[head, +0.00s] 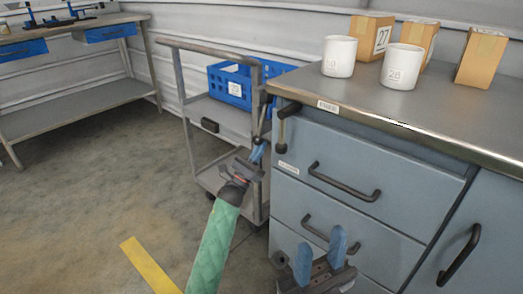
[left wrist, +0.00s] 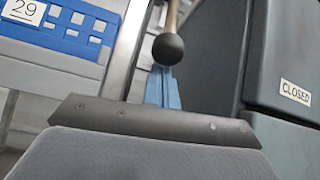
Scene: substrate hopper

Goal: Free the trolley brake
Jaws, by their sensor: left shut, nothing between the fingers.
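The grey trolley (head: 206,108) stands against the left side of the cabinet. My left gripper (head: 258,152) is shut and empty beside that post. Its blue fingertips (left wrist: 163,88) show just below the knob; whether they touch it I cannot tell. My right gripper (head: 320,256) has its blue fingers apart, empty, in front of the cabinet drawers.
A blue crate (head: 232,88) sits on the trolley. The cabinet (head: 340,165) carries a lever with a black ball (head: 281,148) on its left corner and a CLOSED label (left wrist: 295,92). White pots (head: 402,68) and boxes stand on top. Open floor lies left of the trolley.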

